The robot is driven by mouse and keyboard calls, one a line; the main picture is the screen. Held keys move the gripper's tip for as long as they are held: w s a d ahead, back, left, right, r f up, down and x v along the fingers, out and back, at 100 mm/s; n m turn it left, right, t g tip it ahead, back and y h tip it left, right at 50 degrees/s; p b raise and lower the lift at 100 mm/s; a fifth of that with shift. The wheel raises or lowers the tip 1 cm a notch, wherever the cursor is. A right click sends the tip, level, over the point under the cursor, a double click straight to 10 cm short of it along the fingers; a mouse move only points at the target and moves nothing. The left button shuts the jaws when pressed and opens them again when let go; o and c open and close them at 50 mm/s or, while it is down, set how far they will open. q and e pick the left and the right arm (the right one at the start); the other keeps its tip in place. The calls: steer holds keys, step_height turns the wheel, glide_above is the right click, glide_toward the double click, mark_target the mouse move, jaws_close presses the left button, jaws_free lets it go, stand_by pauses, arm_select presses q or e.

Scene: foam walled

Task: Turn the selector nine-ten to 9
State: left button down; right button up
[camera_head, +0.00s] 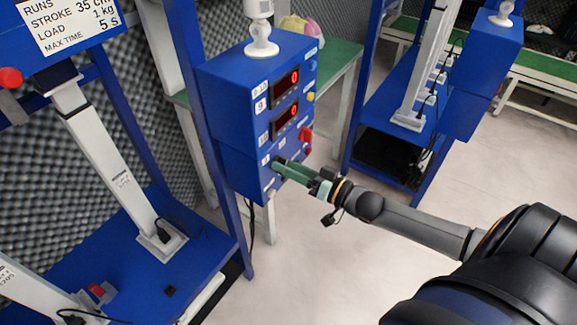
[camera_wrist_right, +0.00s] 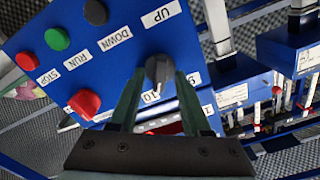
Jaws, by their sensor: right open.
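The blue control box (camera_head: 240,100) stands left of centre in the head view, with its button face turned to the right. The grey selector knob (camera_wrist_right: 158,70) shows in the right wrist view; its pale mark points down the picture, near the label 10 (camera_wrist_right: 150,97). Another label, partly hidden by a finger, lies to the right of it. My right gripper (camera_head: 280,167) is at the lower part of the box face; in the wrist view its open green fingers (camera_wrist_right: 160,82) reach to either side of the knob. I cannot tell whether they touch it. My left gripper is not in view.
In the wrist view, a red knob (camera_wrist_right: 83,103), a red button (camera_wrist_right: 26,61), a green button (camera_wrist_right: 57,39) and a grey button (camera_wrist_right: 96,12) sit near the selector. Two red displays (camera_head: 286,82) are higher on the box. Blue frames stand on both sides; floor is clear below.

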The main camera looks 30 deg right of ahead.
jaws_close()
steer(key=shift+n+p, duration=0.3)
stand_by(0.5)
steer(key=shift+s+a+n+p, duration=0.1)
steer(key=shift+n+p, duration=0.7)
steer(key=shift+n, duration=2)
steer(key=shift+a+n+p, duration=0.1)
steer(key=shift+n+p, duration=0.7)
steer(key=shift+n, duration=2)
jaws_free()
